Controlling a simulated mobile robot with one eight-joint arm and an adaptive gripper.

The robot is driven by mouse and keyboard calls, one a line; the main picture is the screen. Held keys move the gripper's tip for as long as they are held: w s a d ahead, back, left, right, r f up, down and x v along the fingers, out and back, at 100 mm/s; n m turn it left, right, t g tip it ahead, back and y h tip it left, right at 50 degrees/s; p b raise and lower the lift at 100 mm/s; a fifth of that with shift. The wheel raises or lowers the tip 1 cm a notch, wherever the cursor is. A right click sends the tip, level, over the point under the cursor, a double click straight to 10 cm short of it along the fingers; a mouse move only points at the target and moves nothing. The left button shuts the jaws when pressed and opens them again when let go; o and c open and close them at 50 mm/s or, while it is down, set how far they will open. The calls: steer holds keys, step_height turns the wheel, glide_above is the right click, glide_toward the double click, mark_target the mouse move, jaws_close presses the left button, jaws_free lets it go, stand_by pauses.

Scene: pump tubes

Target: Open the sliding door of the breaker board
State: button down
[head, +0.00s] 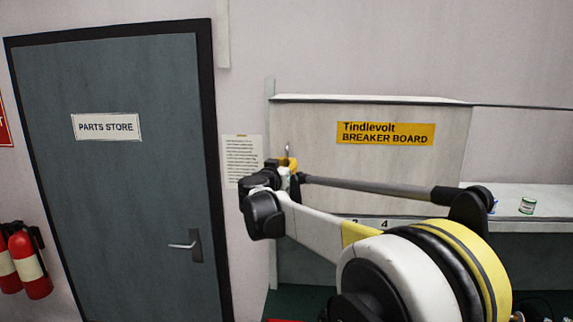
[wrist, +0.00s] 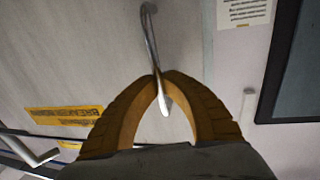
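The breaker board's sliding door (head: 312,130) is a pale panel with a yellow "Tindlevolt BREAKER BOARD" label (head: 386,134). In the wrist view the panel (wrist: 70,60) fills the left and middle. A thin, curved metal handle (wrist: 149,30) stands on the door near its left edge in the head view. My gripper (wrist: 160,76) has its yellow fingertips together around the handle bar, whose end shows between the fingers. In the head view my gripper (head: 287,162) is at the door's left side, partly hidden by my wrist. The door covers the upper board; a numbered strip shows below it.
A grey-blue "PARTS STORE" door (head: 130,190) with a lever handle is at the left. Red fire extinguishers (head: 28,262) stand at the far left. A paper notice (head: 242,160) hangs beside the board.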

mark_target(461, 164)
steer(key=d+b, duration=0.1)
steer(key=d, duration=1.7)
steer(key=s+d+b, duration=0.1)
steer(key=d+b, duration=0.1)
steer(key=d, duration=1.6)
steer(key=s+d+b, duration=0.1)
steer(key=d+b, duration=0.1)
steer(key=d, duration=1.6)
steer(key=shift+d, duration=0.2)
steer(key=c, duration=1.5)
jaws_free()
steer(key=v, duration=1.2)
